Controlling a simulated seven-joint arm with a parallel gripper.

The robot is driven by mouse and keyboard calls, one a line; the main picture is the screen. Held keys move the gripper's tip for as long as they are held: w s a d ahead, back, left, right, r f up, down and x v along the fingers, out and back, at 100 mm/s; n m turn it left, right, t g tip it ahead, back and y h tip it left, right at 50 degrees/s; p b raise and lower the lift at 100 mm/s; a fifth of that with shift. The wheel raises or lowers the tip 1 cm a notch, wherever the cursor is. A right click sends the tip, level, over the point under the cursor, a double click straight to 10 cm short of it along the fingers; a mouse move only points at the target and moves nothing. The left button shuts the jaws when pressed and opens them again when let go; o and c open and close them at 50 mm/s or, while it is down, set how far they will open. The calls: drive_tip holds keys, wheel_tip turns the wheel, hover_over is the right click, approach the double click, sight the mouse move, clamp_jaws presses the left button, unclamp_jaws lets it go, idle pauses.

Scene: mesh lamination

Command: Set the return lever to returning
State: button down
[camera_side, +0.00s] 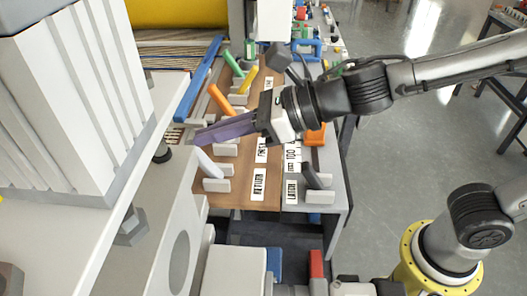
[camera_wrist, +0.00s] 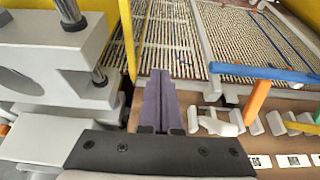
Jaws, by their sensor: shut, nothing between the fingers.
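The return lever is a white handle (camera_side: 208,164) on a pale block at the near end of the brown lever board, beside a label that appears to read RETURN (camera_side: 258,184). It leans up and to the left in the side view. A white handle, apparently the same lever, shows in the wrist view (camera_wrist: 217,125), right of my fingers. My gripper (camera_side: 197,137) has long purple fingers, pressed together and empty. In the side view they reach left, just above and beyond the white handle; I cannot tell if they touch it. The fingers also show in the wrist view (camera_wrist: 160,74).
Orange (camera_side: 220,101), yellow (camera_side: 249,80) and green (camera_side: 233,62) levers stand farther along the board. A dark lever (camera_side: 312,177) sits to the right. A blue bar (camera_side: 199,78) lies behind. Large grey machine housings (camera_side: 75,100) close off the left side.

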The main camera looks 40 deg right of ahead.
drive_tip(key=shift+w+a, duration=0.5)
drive_tip(key=shift+a, duration=0.05)
idle(0.4)
drive_tip(key=v, duration=1.3)
drive_tip(key=shift+s+d, duration=0.3)
drive_tip(key=shift+d, duration=0.05)
idle(0.3)
